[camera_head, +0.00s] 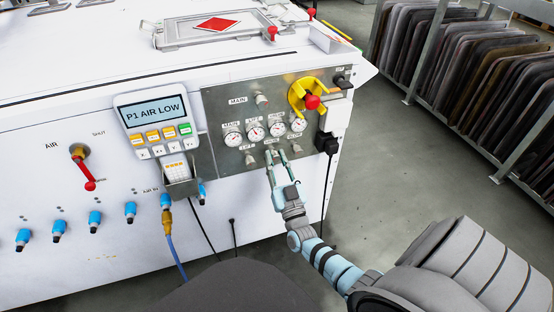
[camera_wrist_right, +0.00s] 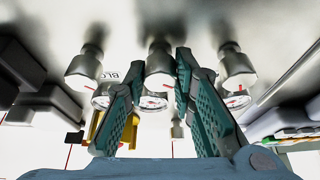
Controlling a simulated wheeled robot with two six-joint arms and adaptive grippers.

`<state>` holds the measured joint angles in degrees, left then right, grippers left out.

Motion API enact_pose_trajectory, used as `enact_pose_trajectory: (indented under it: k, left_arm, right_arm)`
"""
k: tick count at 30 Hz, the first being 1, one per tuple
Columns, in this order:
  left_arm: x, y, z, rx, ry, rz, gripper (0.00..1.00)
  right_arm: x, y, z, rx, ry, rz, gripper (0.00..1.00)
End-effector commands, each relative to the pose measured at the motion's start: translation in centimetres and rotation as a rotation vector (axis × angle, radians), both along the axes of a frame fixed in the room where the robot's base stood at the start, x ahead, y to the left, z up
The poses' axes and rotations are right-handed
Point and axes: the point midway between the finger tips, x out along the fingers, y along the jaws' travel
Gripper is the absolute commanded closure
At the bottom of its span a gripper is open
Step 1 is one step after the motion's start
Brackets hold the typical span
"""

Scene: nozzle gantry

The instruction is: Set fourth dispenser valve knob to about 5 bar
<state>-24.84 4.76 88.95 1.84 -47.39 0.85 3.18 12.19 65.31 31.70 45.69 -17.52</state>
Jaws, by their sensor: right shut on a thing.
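A metal panel (camera_head: 212,108) on the white machine carries a row of several round gauges (camera_head: 255,133); their needles are too small to read. An upper knob (camera_head: 262,101) sits above them, and a row of three lower knobs sits below. My right gripper (camera_head: 275,156) reaches up to the lower row. In the right wrist view, its fingers (camera_wrist_right: 160,72) are shut on the middle lower knob (camera_wrist_right: 160,62). One free knob (camera_wrist_right: 85,68) by a partly hidden "BLO" label is on the left, and another (camera_wrist_right: 235,68) is on the right. My left gripper is out of view.
A yellow bracket with a red knob (camera_head: 312,102) stands right of the gauges. A red-handled AIR valve (camera_head: 83,168) and blue fittings (camera_head: 95,219) are at left. A rack of panels (camera_head: 470,75) stands at right, beyond open floor.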

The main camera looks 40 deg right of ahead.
Motion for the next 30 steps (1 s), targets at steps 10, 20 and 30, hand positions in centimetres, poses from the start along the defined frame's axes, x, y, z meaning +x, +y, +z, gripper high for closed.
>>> enact_pose_trajectory:
  k: [10, 20, 30]
  left_arm:
    - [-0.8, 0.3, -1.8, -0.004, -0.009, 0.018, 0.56]
    - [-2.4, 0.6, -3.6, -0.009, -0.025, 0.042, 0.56]
    - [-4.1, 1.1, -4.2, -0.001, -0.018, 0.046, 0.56]
  right_arm:
    - [0.0, 0.2, 0.0, 0.303, -0.102, 0.0, 1.0]
    - [0.0, 0.2, 0.1, 0.592, -0.203, 0.0, 1.0]
    - [0.1, 0.3, 0.1, 0.81, -0.28, 0.0, 1.0]
